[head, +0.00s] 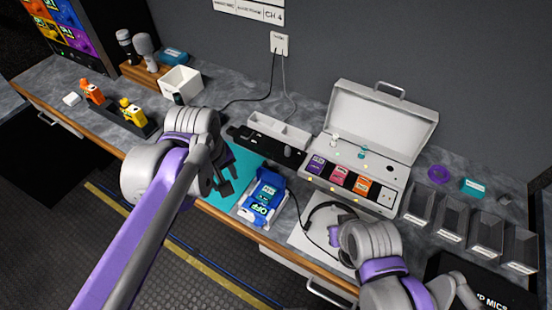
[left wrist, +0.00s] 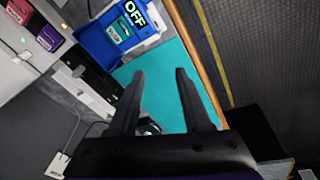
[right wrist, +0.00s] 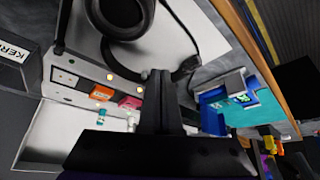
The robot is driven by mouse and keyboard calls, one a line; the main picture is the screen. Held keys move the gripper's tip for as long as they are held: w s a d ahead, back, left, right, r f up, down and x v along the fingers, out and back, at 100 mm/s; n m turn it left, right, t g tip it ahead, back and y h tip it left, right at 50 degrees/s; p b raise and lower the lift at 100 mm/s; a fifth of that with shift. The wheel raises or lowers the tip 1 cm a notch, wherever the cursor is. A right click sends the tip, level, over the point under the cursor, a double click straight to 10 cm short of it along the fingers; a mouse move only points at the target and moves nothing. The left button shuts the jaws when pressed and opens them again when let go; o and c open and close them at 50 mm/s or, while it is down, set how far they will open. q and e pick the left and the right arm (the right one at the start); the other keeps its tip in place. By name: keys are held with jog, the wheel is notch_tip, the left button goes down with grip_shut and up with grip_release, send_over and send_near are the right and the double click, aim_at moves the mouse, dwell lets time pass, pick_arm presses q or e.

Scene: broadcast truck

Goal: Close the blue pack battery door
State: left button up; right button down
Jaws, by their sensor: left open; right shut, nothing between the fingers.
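The blue pack (head: 265,196) lies on a light pad at the counter's front, with OFF lettering on it. In the left wrist view the blue pack (left wrist: 101,42) is at the top, beyond my fingertips. In the right wrist view the blue pack (right wrist: 214,121) is right of my fingers, with a part sticking up. I cannot clearly tell the battery door's angle. My left gripper (head: 226,188) is open and empty over the teal mat, left of the pack; its fingers show apart (left wrist: 161,76). My right gripper (right wrist: 160,73) is shut and empty by the headset, right of the pack.
A black headset (head: 322,216) lies on a white pad beside my right gripper. An open white case (head: 382,124) with coloured packs stands behind. The teal mat (head: 236,172) is largely bare. Grey bins (head: 486,236) line the right. Yellow and orange packs (head: 131,112) stand at left.

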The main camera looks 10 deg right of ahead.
aim_at(273, 170)
pick_arm(q)
jog(key=w+d+r+n+g+p, duration=0.1)
jog(key=w+d+r+n+g, duration=0.35)
jog(key=d, duration=0.75)
jog(key=shift+n+t+y, duration=0.35)
jog(key=shift+t+y, duration=0.05)
jog(key=shift+t, duration=0.55)
jog(key=f, duration=0.3)
jog(key=w+f, duration=0.1)
jog(key=f, duration=0.2)
jog(key=w+f, duration=0.1)
jog(key=f, duration=0.3)
jog(key=shift+w, duration=0.1)
pick_arm(e)
jog(key=shift+w+a+r, duration=0.15)
jog(key=shift+r, duration=0.55)
pick_arm(q)
grip_shut()
